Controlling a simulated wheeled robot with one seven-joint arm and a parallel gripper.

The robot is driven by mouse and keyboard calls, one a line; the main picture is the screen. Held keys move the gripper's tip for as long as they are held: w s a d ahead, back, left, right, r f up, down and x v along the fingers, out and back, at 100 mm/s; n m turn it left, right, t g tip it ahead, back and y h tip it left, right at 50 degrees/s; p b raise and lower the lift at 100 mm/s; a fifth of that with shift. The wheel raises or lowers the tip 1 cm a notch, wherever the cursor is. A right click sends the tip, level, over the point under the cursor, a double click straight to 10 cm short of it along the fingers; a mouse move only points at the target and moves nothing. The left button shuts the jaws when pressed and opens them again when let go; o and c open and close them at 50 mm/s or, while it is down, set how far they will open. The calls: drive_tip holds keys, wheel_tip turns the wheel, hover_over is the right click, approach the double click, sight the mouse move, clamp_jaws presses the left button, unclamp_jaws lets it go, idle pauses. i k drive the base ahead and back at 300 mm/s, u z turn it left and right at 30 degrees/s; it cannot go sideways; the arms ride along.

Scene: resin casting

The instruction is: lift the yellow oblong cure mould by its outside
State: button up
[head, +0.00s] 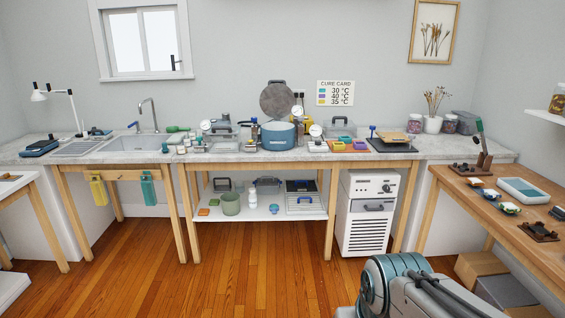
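Small coloured moulds sit close together on the back counter, right of the blue pot. My arm shows at the lower right, far from the counter, but my gripper is not in view.
The blue pot (278,135) stands left of the moulds, and a dark board (391,146) lies to their right. A cure card (335,93) hangs above. A white chiller (368,213) stands below. A wooden table (516,222) runs along the right. The middle floor is clear.

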sight(337, 146)
drive_tip(key=i, duration=1.55)
drive_tip(key=z, duration=0.25)
drive_tip(key=i, duration=1.6)
drive_tip(key=z, duration=0.25)
drive_tip(key=i, duration=1.05)
drive_tip(key=z, duration=0.1)
